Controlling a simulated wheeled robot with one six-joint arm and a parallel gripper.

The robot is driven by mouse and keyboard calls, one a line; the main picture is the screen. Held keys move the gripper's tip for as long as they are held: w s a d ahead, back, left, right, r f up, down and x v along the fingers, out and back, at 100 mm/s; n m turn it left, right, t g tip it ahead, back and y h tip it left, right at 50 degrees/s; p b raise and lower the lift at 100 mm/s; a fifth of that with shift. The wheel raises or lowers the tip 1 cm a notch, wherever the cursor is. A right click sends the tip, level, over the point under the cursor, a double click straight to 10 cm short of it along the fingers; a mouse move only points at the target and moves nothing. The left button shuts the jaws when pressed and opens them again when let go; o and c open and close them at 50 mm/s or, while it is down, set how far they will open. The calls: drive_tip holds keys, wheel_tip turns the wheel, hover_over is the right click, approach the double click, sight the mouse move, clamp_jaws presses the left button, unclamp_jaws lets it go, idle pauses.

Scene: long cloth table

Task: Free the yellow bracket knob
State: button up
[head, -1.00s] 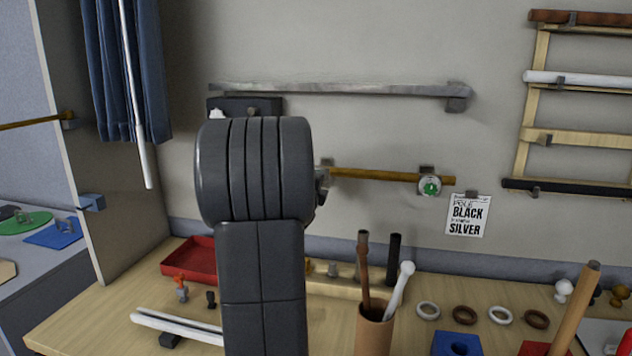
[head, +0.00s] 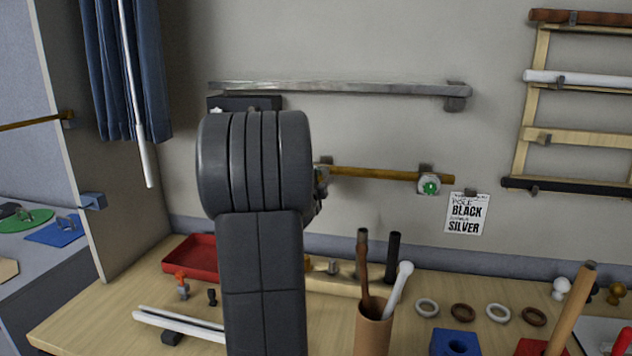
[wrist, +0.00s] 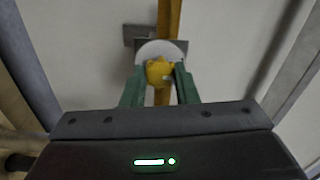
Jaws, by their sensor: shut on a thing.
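The yellow knob (wrist: 159,71) shows in the wrist view, in front of a pale round disc (wrist: 160,50) on the wall bracket. My gripper (wrist: 160,76) has its two green fingers closed on the knob, one on each side. A brass-coloured pole (wrist: 168,15) runs behind the knob. In the head view my arm hides the knob and most of my gripper. The brass pole (head: 385,173) comes out to the right of my arm, and a second bracket with a green knob (head: 430,186) holds its right part.
A grey pole (head: 340,88) hangs above on the wall. A sign (head: 467,221) reads black and silver. Below, the table carries a red tray (head: 190,256), a cup of rods (head: 373,330) and several rings. A pole rack (head: 522,130) stands at the right.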

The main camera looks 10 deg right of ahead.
drive_tip(key=o, duration=1)
drive_tip(key=shift+s+a, duration=0.1)
drive_tip(key=b+v, duration=0.2)
drive_tip(key=v, duration=1.1)
drive_tip(key=shift+s, duration=0.3)
drive_tip(key=p+x, duration=0.2)
drive_tip(key=x, duration=1.2)
drive_tip(key=shift+s+a, duration=0.15)
drive_tip(key=shift+a, duration=0.05)
